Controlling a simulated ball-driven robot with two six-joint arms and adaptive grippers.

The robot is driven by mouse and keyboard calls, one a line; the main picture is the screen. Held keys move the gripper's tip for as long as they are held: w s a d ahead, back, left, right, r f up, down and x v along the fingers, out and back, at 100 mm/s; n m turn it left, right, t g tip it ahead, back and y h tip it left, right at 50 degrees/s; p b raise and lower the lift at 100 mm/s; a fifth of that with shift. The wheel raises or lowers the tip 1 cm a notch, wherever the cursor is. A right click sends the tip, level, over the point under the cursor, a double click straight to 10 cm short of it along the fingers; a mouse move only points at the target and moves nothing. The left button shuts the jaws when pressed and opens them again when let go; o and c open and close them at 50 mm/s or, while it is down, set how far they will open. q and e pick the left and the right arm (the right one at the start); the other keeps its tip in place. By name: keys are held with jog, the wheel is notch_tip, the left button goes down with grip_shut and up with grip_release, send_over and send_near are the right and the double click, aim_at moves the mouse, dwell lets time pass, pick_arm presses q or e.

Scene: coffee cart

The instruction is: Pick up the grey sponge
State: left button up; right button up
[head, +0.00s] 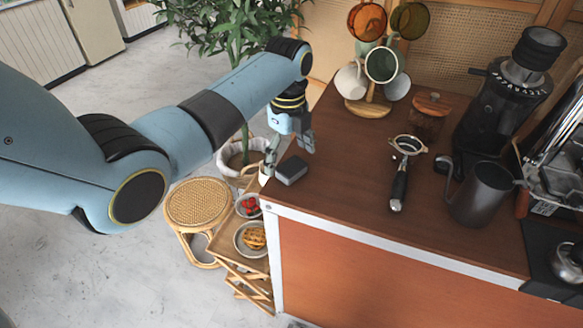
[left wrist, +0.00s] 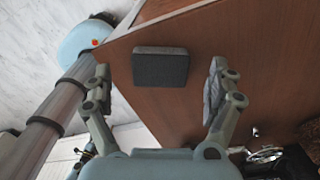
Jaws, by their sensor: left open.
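The grey sponge (head: 291,170) is a small dark block lying flat on the brown counter top, close to its left end. It also shows in the left wrist view (left wrist: 161,68), ahead of the fingertips and roughly between their lines. My left gripper (head: 289,156) is open and empty at the sponge, with its fingers on either side in the head view. In the left wrist view its fingers (left wrist: 160,85) are spread wide, apart from the sponge. My right gripper is not in view.
A portafilter (head: 399,185), a steel pitcher (head: 480,192), a grinder (head: 500,110) and a mug tree (head: 368,105) stand further right on the counter (head: 340,205). Left of the counter edge are a rattan stool (head: 196,203) and a small shelf with bowls. The counter around the sponge is clear.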

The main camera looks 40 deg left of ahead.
aim_at(289, 164)
pick_arm(q)
jog(key=shift+f, duration=1.5)
jog(key=c, duration=1.3)
jog(key=shift+o, duration=0.2)
jog(key=shift+r, duration=0.1)
jog(key=shift+r, duration=0.55)
notch_tip(289, 164, up, 3)
jog(key=shift+w, duration=0.1)
jog(key=w+d+r+b, duration=0.2)
jog(key=d+r, duration=0.4)
jog(key=d, duration=0.5)
jog(key=shift+w+r+b, duration=0.4)
jog(key=shift+w, duration=0.45)
